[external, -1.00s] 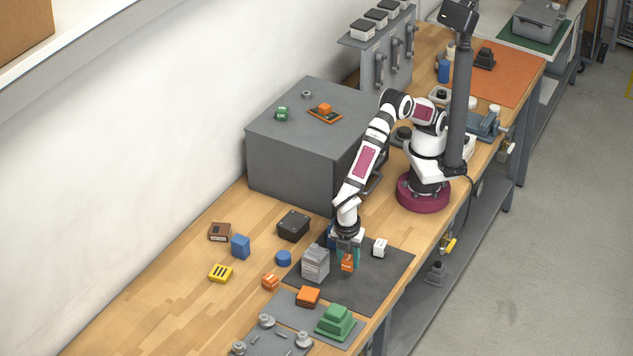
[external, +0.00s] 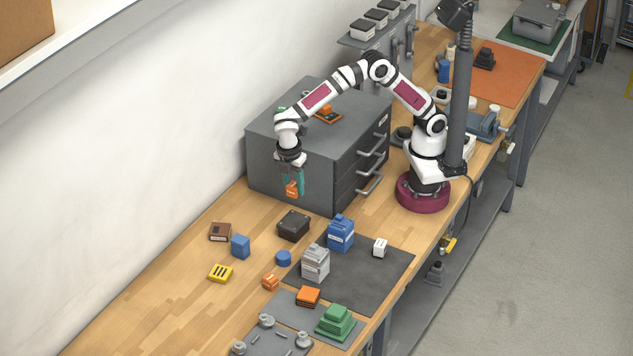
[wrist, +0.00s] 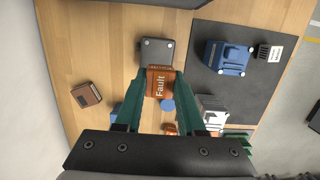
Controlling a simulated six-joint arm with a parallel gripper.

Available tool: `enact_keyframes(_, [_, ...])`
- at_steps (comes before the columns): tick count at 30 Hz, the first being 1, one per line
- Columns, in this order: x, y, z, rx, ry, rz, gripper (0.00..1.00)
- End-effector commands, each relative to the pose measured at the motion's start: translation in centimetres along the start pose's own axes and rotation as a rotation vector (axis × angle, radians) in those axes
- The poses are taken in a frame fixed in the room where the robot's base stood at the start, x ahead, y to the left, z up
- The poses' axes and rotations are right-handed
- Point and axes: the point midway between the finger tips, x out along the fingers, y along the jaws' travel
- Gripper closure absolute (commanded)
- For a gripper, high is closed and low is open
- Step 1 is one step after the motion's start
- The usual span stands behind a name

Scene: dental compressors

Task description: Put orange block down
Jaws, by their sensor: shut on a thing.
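My gripper (external: 292,183) is shut on an orange block (external: 292,191). It holds the block in the air in front of the left part of the grey drawer cabinet, above the wooden bench. In the wrist view the orange block (wrist: 159,82) sits between the two green fingers (wrist: 159,92), and its face reads "Fault". Another small orange block (external: 270,282) lies on the bench, and a flat orange piece (external: 308,296) lies on a grey mat near the front.
The grey drawer cabinet (external: 290,160) stands behind the held block, with an orange item (external: 328,114) on top. A black box (external: 293,226), brown box (external: 220,231), blue blocks (external: 240,246) and yellow block (external: 220,273) lie on the bench. Blue (external: 341,233) and grey (external: 315,262) models stand on the dark mat (external: 370,285).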

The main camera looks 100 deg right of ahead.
Motion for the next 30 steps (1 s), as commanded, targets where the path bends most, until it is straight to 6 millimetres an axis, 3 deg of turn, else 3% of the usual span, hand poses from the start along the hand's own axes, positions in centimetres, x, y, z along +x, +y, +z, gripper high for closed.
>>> enact_keyframes(13, [9.0, 0.6, -1.0, 0.006, -0.002, -0.001, 1.0])
enact_keyframes(25, [9.9, 0.6, -1.2, 0.006, 0.0, -0.001, 1.0])
enact_keyframes(26, [9.9, 0.6, -1.2, 0.006, 0.001, 0.0, 0.56])
enact_keyframes(30, [9.8, 0.6, -1.2, 0.006, 0.0, 0.0, 0.31])
